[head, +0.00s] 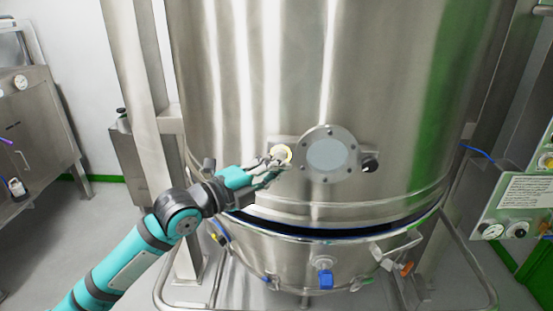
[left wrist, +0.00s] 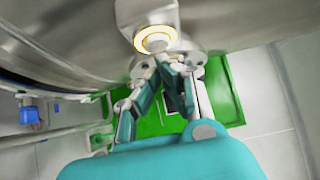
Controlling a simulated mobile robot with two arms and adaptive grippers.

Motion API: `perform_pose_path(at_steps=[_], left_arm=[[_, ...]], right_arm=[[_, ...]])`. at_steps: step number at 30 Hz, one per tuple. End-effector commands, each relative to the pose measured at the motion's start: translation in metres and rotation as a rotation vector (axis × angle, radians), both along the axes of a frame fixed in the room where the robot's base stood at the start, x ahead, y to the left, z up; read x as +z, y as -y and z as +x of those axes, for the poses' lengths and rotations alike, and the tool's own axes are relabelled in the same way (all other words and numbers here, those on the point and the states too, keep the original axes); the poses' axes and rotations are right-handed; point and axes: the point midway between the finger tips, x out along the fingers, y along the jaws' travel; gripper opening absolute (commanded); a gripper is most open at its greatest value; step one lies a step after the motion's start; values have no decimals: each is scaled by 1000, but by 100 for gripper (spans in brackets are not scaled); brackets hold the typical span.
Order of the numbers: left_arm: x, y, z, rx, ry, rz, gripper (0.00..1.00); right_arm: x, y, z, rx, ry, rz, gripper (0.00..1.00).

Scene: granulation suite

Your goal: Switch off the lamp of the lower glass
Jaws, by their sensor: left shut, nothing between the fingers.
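The lower glass (head: 326,155) is a round pane in a bolted flange on the steel vessel. Its lamp (head: 281,152), a round fitting with a glowing yellow ring, sits just left of the flange; the ring also shows lit in the left wrist view (left wrist: 155,38). A black knob (head: 370,164) sits right of the flange. My left gripper (head: 278,163) is shut and empty, its fingertips right at the lower edge of the lamp. I cannot tell whether they touch it. In the left wrist view the fingertips (left wrist: 172,66) are just below the ring. My right gripper is not in view.
The large steel vessel (head: 270,70) fills the middle. Below are a blue-handled valve (head: 325,278) and an orange knob (head: 405,268). A gauge panel (head: 515,205) stands at right, a steel cabinet (head: 35,130) at left. Grey floor (head: 100,225) is clear at left.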

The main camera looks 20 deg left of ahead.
Motion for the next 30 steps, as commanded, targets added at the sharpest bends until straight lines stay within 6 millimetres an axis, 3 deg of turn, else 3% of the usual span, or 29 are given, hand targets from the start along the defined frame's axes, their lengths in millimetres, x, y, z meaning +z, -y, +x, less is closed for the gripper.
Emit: perform_pose_path(at_steps=[30], left_arm=[[-1,-7,22,7,-2,1,0]], right_arm=[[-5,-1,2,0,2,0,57]])
